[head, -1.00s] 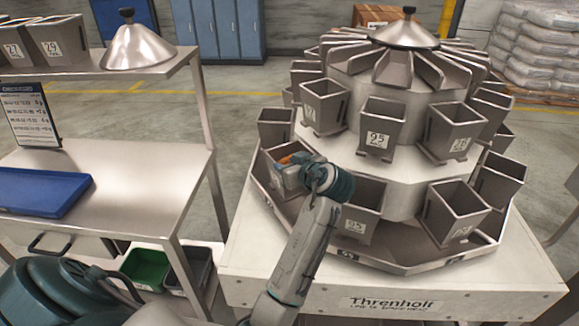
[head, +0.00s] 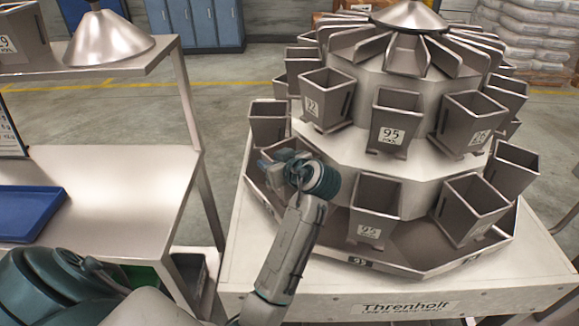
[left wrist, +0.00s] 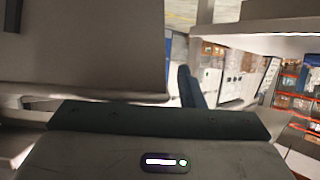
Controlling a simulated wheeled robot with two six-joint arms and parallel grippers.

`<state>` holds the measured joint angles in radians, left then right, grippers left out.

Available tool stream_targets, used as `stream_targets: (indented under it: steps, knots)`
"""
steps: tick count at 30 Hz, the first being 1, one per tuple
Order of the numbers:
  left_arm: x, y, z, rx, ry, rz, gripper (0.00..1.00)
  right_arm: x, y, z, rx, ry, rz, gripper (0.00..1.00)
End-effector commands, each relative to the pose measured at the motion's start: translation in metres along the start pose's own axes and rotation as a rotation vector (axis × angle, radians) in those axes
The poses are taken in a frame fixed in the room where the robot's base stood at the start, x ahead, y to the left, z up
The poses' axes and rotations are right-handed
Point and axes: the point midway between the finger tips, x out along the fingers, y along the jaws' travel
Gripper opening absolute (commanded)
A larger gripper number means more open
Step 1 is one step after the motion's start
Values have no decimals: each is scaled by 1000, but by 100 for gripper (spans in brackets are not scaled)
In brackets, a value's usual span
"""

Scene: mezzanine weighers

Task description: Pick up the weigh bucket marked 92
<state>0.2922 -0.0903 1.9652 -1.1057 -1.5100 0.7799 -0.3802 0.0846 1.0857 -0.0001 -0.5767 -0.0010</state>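On the upper tier of the weigher, the left front bucket (head: 329,92) has a label that seems to end in 2; I cannot read it surely as 92. My left gripper (head: 275,161) is lower, at the lower tier's left bucket (head: 264,184), whose label is hidden behind my gripper and wrist. Its blue fingers look spread apart. In the left wrist view one upright finger (left wrist: 191,88) shows, with a gap to a large grey wall (left wrist: 85,45) that covers the left side; the other finger is hidden there. My right gripper is not in view.
Buckets marked 95 stand on the upper tier (head: 395,122) and the lower tier (head: 373,208), right of my wrist. More buckets ring the weigher. A steel bench (head: 115,185) with a blue tray (head: 28,212) stands at the left. Floor shows between bench and weigher.

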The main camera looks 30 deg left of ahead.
Motion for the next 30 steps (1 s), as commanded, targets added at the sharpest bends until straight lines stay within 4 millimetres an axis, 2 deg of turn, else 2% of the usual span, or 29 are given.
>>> stream_targets:
  steps: [5, 10, 11, 30]
  knots:
    - [0, 0, 0, 0, 0, 0, 35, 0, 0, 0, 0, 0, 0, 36]
    - [0, 0, 0, 0, 0, 0, 2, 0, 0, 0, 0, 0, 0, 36]
    - [0, 0, 0, 0, 0, 0, 0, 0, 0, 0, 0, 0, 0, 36]
    - [0, 0, 1, 3, -1, -1, 0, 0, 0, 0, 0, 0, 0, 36]
